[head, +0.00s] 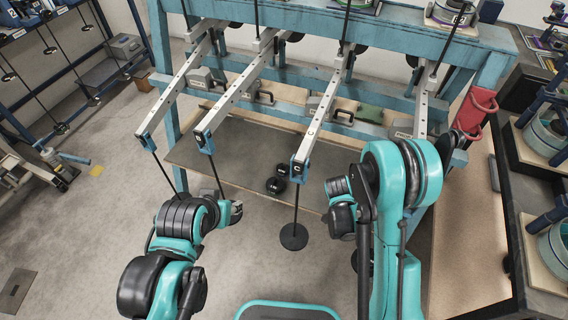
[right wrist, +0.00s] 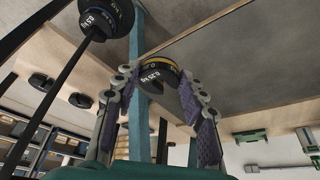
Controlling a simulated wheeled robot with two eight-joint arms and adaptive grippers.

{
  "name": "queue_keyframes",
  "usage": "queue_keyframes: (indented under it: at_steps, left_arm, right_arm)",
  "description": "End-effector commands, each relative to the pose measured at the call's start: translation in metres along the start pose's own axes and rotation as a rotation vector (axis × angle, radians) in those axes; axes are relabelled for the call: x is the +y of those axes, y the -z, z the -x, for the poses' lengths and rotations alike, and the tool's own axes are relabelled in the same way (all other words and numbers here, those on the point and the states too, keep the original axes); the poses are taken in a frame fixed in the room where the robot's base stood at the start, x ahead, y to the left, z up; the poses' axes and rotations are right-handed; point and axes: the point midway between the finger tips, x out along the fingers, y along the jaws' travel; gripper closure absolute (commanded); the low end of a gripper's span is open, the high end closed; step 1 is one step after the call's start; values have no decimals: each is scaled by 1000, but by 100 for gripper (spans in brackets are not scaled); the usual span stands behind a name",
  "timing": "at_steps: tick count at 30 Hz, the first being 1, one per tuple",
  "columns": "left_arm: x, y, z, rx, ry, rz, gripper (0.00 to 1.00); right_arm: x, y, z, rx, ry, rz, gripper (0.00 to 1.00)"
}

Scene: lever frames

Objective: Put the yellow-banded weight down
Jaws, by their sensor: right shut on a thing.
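In the right wrist view my right gripper (right wrist: 157,84) is shut on the yellow-banded weight (right wrist: 156,66), a black disc with a yellow stripe and pale lettering. Its padded fingers sit on either side of it. The grey-brown board shows behind the weight; I cannot tell whether they touch. In the head view, my right arm's wrist is right of the centre, and I cannot make out the yellow-banded weight there. My left gripper (head: 236,211) is at the lower left, near the board's front edge; its jaw opening cannot be made out.
A blue frame (head: 400,35) carries several grey lever beams (head: 235,95) with hanging rods. A black disc (head: 294,237) hangs at the centre. Two dark weights (head: 276,185) sit on the board (head: 235,145). A blue-marked weight (right wrist: 110,16) is on a rod beside my right gripper.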

Motion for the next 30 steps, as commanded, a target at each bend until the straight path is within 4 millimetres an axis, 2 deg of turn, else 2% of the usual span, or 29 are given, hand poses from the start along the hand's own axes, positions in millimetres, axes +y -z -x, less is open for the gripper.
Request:
queue_keyframes:
  at_steps: [5,8,17,21,24,30]
  left_arm:
    - [0,0,0,0,0,0,60]
    - [0,3,4,0,0,0,60]
    - [0,26,36,0,0,0,60]
    - [0,18,25,0,0,0,60]
    - [0,13,19,0,0,0,60]
    - [0,10,15,0,0,0,60]
  right_arm:
    - [2,-3,-8,-1,-22,-54,87]
    - [-3,-3,-10,-1,-22,-55,87]
    - [-44,1,-34,-1,-21,-53,87]
    - [-75,-1,-63,-1,-20,-53,87]
    - [-92,-1,-77,-1,-21,-53,87]
    - [-109,0,-87,-1,-21,-53,87]
